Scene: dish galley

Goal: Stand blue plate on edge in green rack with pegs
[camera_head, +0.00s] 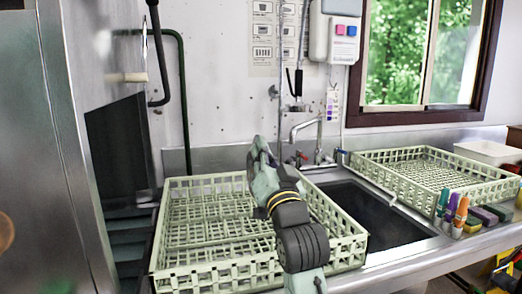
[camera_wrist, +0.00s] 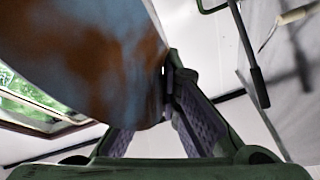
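The blue plate (camera_wrist: 90,60), with brown patches on its face, fills the upper left of the wrist view. My gripper (camera_wrist: 168,88) is shut on the plate's edge, one finger partly hidden behind it. In the head view my gripper (camera_head: 262,155) is above the pale green rack (camera_head: 165,225) on the left counter; I cannot clearly pick out the plate there, as my arm covers that spot. A second pale green rack (camera_head: 398,186) stands right of the sink. Pegs are too small to tell apart in either rack.
The sink (camera_head: 370,215) lies between the racks, with a faucet (camera_head: 308,135) behind it. Several bottles (camera_head: 451,210) and sponges (camera_head: 488,216) stand at the right counter edge. A hose (camera_head: 158,60) hangs by the wall at left. The left rack's visible floor looks empty.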

